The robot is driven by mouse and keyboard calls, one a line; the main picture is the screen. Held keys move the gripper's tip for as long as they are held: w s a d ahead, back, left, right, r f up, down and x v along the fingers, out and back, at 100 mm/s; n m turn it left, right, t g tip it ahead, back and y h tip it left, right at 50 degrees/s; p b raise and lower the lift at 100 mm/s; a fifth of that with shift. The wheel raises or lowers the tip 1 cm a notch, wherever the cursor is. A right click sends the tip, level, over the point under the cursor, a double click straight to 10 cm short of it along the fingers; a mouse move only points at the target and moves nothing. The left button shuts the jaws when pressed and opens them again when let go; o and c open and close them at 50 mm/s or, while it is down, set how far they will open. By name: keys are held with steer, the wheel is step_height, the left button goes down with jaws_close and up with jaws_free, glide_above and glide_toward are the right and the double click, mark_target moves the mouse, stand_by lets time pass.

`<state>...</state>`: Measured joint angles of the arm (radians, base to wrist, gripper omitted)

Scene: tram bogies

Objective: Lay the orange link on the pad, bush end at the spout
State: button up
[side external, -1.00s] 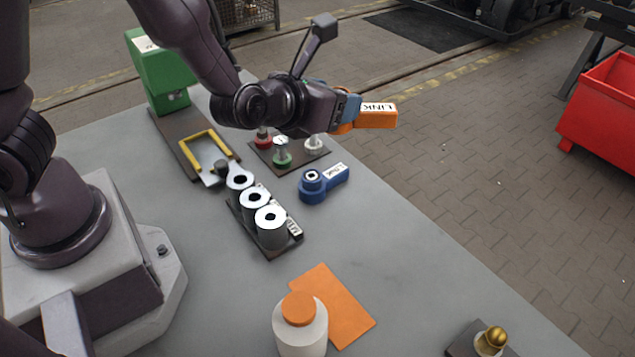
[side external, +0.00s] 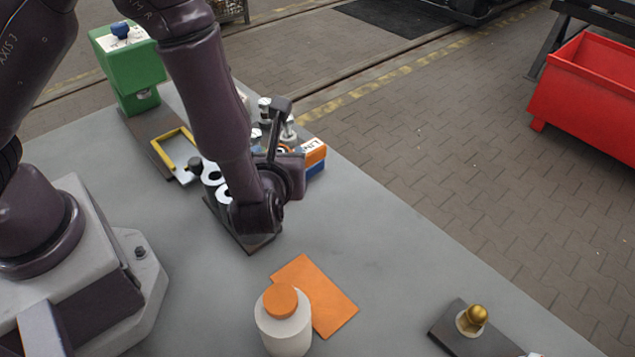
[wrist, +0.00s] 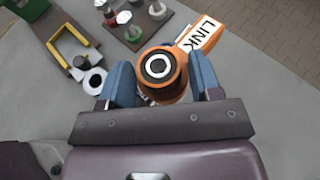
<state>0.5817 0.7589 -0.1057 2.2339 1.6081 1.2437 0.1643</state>
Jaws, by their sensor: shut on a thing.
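The orange link (wrist: 200,35) has a white LINK label and a round end with a black and white bush (wrist: 158,66) in it. My gripper (wrist: 160,62) is shut on that round end, one blue finger on each side. In the side view the link (side external: 316,153) shows only partly behind my wrist, above a blue link (side external: 317,168); I cannot tell the gap between them. The orange pad (side external: 330,305) lies flat on the table, well in front of my gripper. A white bottle with an orange cap (side external: 280,300) stands at its left edge; I cannot make out a spout on it.
White rollers (side external: 212,172) in a dark rack are partly hidden behind my arm. A yellow frame (side external: 172,150) and a green machine (side external: 128,70) stand behind. A brass knob (side external: 473,318) sits on a dark plate at front right.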

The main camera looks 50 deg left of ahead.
steer(key=w+f, duration=0.2)
steer(key=w+d+f, duration=0.1)
steer(key=w+f, duration=0.1)
steer(key=w, duration=0.1)
steer(key=w+f, duration=0.2)
steer(key=f, duration=0.1)
steer(key=shift+w+d, duration=0.3)
steer(key=shift+w, duration=0.1)
steer(key=shift+w+f, duration=0.2)
steer(key=shift+f, duration=1.45)
steer(key=shift+f, duration=0.1)
steer(key=o, duration=1.3)
steer(key=shift+f, duration=0.1)
